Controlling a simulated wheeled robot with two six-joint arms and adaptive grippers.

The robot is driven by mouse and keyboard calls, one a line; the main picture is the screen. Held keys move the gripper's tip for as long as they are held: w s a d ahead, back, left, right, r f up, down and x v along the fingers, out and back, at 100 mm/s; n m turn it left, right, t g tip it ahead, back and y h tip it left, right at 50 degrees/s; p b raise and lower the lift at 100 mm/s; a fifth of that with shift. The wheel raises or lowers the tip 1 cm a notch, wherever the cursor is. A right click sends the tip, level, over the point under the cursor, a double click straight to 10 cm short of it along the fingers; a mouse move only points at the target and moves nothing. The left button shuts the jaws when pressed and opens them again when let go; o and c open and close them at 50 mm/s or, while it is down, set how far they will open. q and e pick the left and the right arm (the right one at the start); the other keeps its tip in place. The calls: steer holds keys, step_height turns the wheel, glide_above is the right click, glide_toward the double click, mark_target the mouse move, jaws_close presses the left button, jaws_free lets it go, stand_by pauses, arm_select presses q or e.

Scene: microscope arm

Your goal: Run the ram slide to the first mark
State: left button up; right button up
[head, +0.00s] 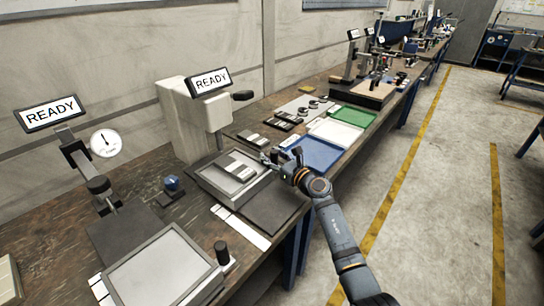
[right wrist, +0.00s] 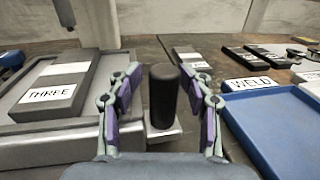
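The middle station has a pale press body (head: 197,118) with a grey framed slide (head: 235,178) in front of it. A block labelled THREE (right wrist: 48,90) lies on the slide in the right wrist view. A black upright knob (right wrist: 164,98) stands on a light bracket at the slide's right side. My right gripper (head: 277,160) is at that side; in the right wrist view its fingers (right wrist: 163,85) stand either side of the knob, with narrow gaps showing. It looks open. A white marked strip (head: 240,228) lies in front of the slide. My left gripper is not in view.
A blue tray (head: 318,153) lies just right of my right gripper, with white and green trays beyond. A WELD label (right wrist: 254,84) stands at the blue tray's edge. Another station with a framed plate (head: 160,272) and black knob (head: 222,252) is in front.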

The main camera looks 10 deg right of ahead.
steer(key=shift+s+d, duration=0.15)
steer(key=shift+d, duration=0.05)
steer(key=v, duration=1.1)
steer(key=shift+s, duration=0.35)
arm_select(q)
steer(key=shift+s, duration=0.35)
